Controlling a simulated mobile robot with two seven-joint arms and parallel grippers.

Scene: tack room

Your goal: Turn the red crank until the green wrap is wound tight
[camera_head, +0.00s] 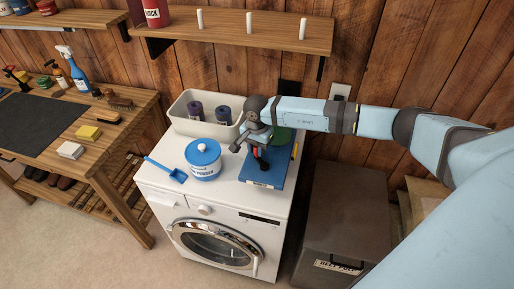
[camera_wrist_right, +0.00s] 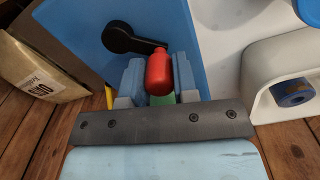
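The winder has a blue base (camera_head: 262,174) and stands on the right part of the white washing machine's top. My right gripper (camera_head: 262,150) reaches down over it from the right. In the right wrist view the red crank handle (camera_wrist_right: 159,74) sits between the two pale blue fingers of my right gripper (camera_wrist_right: 160,80), which look closed against its sides. A black crank arm (camera_wrist_right: 130,38) runs from the handle over the blue base. The green wrap (camera_head: 284,138) shows partly behind the gripper, and a green bit shows between the fingers. My left gripper is not in view.
A blue-and-white powder tub (camera_head: 204,164) and a blue scoop (camera_head: 167,171) lie left of the winder. Behind them, a white bin (camera_head: 190,128) holds dark rolls. A brown box (camera_head: 345,220) stands right of the washing machine (camera_head: 160,196). A shelf (camera_head: 228,31) hangs above.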

